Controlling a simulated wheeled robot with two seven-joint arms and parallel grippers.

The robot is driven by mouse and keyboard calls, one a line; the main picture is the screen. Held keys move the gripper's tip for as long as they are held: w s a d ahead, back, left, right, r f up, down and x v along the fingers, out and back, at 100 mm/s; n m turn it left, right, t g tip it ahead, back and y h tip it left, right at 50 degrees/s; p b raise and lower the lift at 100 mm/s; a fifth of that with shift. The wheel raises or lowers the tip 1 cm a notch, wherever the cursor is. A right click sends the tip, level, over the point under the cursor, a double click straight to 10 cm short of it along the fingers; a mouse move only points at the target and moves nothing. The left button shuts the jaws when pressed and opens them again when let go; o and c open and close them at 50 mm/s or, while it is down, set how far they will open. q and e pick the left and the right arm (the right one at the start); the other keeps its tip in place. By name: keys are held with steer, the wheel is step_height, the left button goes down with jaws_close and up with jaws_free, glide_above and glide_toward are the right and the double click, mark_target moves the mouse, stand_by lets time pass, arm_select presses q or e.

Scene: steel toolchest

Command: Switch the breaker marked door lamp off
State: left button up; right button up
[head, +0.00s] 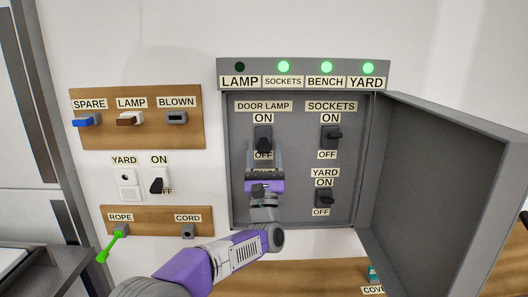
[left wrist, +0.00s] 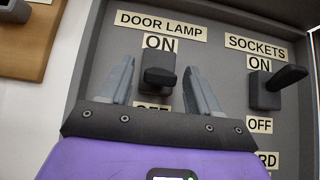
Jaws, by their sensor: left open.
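The door lamp breaker (head: 263,138) is a black switch at the upper left inside the grey open box, with ON above it and OFF below. It also shows in the left wrist view (left wrist: 159,70), its lever sticking out toward the camera. I cannot tell for sure which way the lever is tipped. My left gripper (head: 265,153) is open in front of it, coming from below. In the left wrist view its fingers (left wrist: 159,88) stand on either side of the breaker, with gaps. The gripper covers the OFF label partly and the breaker below. My right gripper is out of view.
The sockets breaker (head: 330,137) is close on the right, the yard breaker (head: 323,198) below it. The box door (head: 450,180) stands open at right. Above, the lamp light (head: 240,67) is dark; the other lights are green. A wooden fuse board (head: 150,100) hangs left.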

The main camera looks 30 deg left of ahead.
arm_select(q)
steer(key=v, duration=0.7)
stand_by(0.5)
